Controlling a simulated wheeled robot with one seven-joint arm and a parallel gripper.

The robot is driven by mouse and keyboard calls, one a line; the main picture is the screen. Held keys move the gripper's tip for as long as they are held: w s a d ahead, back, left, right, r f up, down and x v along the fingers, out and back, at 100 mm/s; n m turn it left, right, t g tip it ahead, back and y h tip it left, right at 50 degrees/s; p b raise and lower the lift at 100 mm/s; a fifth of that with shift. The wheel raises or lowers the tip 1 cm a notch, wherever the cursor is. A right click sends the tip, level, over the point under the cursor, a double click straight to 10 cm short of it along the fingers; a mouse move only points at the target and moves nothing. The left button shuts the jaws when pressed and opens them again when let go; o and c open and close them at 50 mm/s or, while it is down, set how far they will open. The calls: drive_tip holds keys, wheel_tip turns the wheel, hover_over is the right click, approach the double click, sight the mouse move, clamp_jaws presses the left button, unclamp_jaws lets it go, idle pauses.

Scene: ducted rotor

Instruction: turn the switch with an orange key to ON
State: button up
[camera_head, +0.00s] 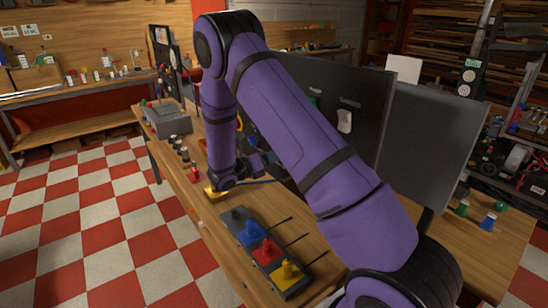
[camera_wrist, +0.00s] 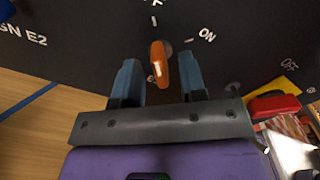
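In the wrist view an orange key (camera_wrist: 158,66) sits in a round grey switch on a dark panel (camera_wrist: 85,35). Its upper end points towards the tick under a label cut off at the top edge, not towards the "ON" mark (camera_wrist: 206,36) at upper right. My gripper (camera_wrist: 159,72) is open, with one blue finger on each side of the key. Gaps show between the key and both fingers. In the head view my gripper is mostly hidden by my arm, near the dark panel (camera_head: 368,120); the orange key cannot be made out there.
A red part (camera_wrist: 272,105) and another "OFF" mark lie to the right in the wrist view. On the bench in the head view are a grey box with blue, red and yellow knobs (camera_head: 284,272), and a grey box (camera_head: 167,120) farther back.

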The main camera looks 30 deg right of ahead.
drive_tip(key=shift+d, duration=0.75)
drive_tip(key=shift+c, duration=0.4)
clamp_jaws()
